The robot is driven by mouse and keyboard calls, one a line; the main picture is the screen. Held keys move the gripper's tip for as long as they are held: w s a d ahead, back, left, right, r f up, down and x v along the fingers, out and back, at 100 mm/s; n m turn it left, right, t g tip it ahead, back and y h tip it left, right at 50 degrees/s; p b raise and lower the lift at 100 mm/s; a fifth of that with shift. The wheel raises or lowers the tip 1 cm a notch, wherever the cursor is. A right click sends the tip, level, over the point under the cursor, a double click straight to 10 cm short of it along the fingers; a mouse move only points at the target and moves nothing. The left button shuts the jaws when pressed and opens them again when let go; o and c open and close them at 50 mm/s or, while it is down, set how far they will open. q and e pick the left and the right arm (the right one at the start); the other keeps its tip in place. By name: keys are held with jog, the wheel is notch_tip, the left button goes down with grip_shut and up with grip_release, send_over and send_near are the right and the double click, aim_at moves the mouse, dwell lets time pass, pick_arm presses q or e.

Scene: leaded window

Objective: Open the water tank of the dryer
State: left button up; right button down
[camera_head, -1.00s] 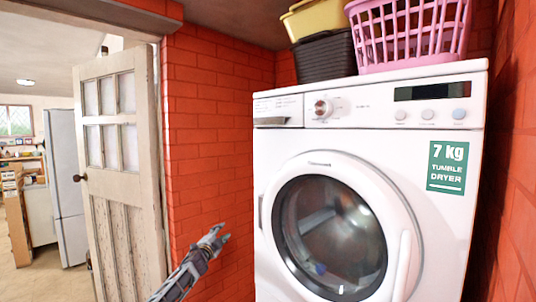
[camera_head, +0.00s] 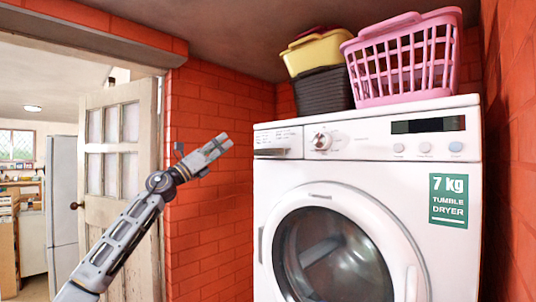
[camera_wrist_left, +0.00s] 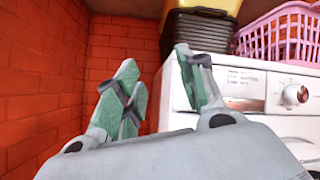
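The white tumble dryer (camera_head: 345,170) stands against the red brick walls. Its water tank drawer front (camera_head: 277,143) is the panel at the top left, left of the round knob, and it sits flush and closed. In the left wrist view the tank front (camera_wrist_left: 238,88) shows right of the fingers. My left gripper (camera_head: 224,143) is raised to about the height of the tank, to its left and apart from it. My right gripper is not in view.
A pink basket (camera_head: 405,62), a yellow container (camera_head: 318,52) and a dark crate (camera_head: 323,90) sit on the dryer. The round glass door (camera_head: 335,255) is closed. A brick wall (camera_head: 215,230) and a wooden door (camera_head: 115,140) stand to the left.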

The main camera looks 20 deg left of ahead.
pick_arm(q)
jog(key=s+d+r+m+g+h, duration=0.2)
jog(key=s+d+r+m+g, duration=0.2)
jog(key=s+d+m, duration=0.65)
jog(key=m+g+y, duration=0.2)
jog(key=m+y, duration=0.4)
jog(key=m, duration=0.5)
send_near(268, 153)
jog(key=v, duration=0.3)
jog(key=shift+s+a+f, duration=0.15)
jog(key=shift+s, duration=0.15)
jog(key=shift+w, duration=0.2)
jog(key=shift+r+p+x, duration=0.2)
jog(key=shift+p+x, duration=2.45)
jog(key=shift+x, duration=4.1)
jog(key=shift+c, duration=0.5)
grip_shut()
